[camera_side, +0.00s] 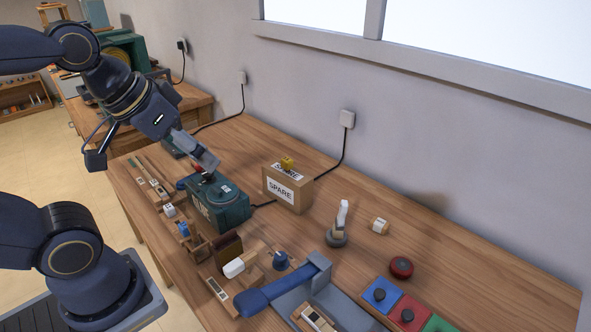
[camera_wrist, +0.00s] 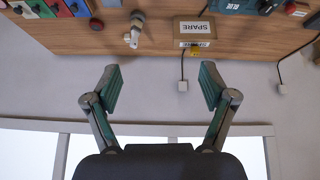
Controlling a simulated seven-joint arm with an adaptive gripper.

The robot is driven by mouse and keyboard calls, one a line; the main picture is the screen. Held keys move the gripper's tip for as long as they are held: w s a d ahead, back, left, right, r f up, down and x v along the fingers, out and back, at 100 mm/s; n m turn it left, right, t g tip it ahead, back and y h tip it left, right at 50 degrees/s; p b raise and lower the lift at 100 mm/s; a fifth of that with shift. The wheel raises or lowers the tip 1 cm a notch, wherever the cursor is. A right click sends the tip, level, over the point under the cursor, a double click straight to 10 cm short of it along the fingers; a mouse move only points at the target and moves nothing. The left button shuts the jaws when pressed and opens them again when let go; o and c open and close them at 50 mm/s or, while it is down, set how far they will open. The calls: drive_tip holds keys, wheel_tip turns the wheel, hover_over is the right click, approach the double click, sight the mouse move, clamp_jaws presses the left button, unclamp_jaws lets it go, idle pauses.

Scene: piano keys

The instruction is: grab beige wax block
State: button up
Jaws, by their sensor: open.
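A small cream block (camera_side: 380,225) with a brownish end lies alone on the table near the wall, in the side view. It looks like the beige wax block, though I cannot be sure at this size. I cannot make it out clearly in the wrist view. My gripper (camera_wrist: 161,86) is open and empty, its two green-padded fingers wide apart. In the side view my gripper (camera_side: 206,162) is over the far left part of the table, above the green box (camera_side: 218,207), well away from the cream block.
A cardboard SPARE box (camera_side: 288,188) with a yellow piece on top stands between my gripper and the cream block. A white-topped stand (camera_side: 339,225) and a red button (camera_side: 401,267) flank the block. A blue-handled lever (camera_side: 283,288) and coloured panels (camera_side: 381,295) lie in front.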

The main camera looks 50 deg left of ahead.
drive_tip(key=w+r+n+t, duration=0.1)
drive_tip(key=w+r+n, duration=0.1)
drive_tip(key=w+r, duration=0.45)
drive_tip(key=m+g, duration=0.1)
drive_tip(key=g, duration=0.2)
hover_over(378, 225)
drive_tip(key=s, duration=0.2)
drive_tip(key=shift+y, duration=0.3)
drive_tip(key=f, duration=3.5)
drive_tip(key=shift+d+f, duration=0.2)
drive_tip(key=shift+f, duration=0.05)
drive_tip(key=x, duration=0.6)
drive_tip(key=shift+s, duration=0.15)
drive_tip(key=c, duration=1.2)
drive_tip(key=shift+c, duration=0.2)
